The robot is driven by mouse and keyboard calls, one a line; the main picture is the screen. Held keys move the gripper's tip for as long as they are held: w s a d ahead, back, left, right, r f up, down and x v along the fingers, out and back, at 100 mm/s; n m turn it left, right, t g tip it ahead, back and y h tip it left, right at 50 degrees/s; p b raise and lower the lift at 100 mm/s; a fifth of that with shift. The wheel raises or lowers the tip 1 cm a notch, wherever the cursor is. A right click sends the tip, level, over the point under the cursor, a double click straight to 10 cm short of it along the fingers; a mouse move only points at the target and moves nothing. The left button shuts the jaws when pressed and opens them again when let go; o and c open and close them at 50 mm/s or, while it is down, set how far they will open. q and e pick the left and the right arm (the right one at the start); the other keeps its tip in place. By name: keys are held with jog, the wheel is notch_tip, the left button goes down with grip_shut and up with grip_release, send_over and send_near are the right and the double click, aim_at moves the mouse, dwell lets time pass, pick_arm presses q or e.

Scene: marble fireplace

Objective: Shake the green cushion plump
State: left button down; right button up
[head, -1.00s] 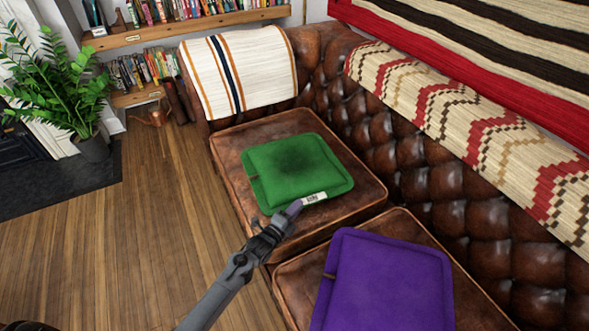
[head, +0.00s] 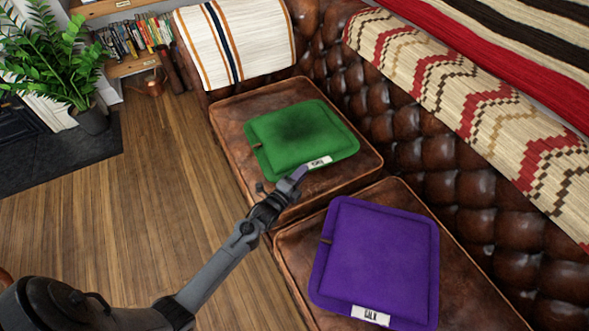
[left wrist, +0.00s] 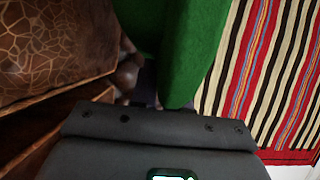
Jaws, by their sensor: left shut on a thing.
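The green cushion (head: 297,138) lies on the far brown leather seat (head: 226,118), with a dark patch in its middle and a white label on its near edge. My left gripper (head: 292,182) is at that near edge, by the label, and is shut on the cushion. In the left wrist view the green cushion (left wrist: 187,45) fills the upper middle, close against the gripper (left wrist: 146,85); the fingertips are dark and partly hidden. My right gripper is not in view.
A purple cushion (head: 378,260) lies on the nearer seat (head: 292,262). The tufted sofa back (head: 420,150) rises on the right, with a patterned throw (head: 460,90). A potted plant (head: 60,60) and bookshelf (head: 125,68) stand far left. The wooden floor (head: 150,200) left of the sofa is clear.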

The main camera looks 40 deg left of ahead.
pick_arm(q)
jog(key=s+d+r+p, duration=0.1)
jog(key=d+r+p, duration=0.7)
jog(key=r+p, duration=0.2)
jog(key=shift+d+r, duration=0.3)
jog(key=shift+r, duration=0.4)
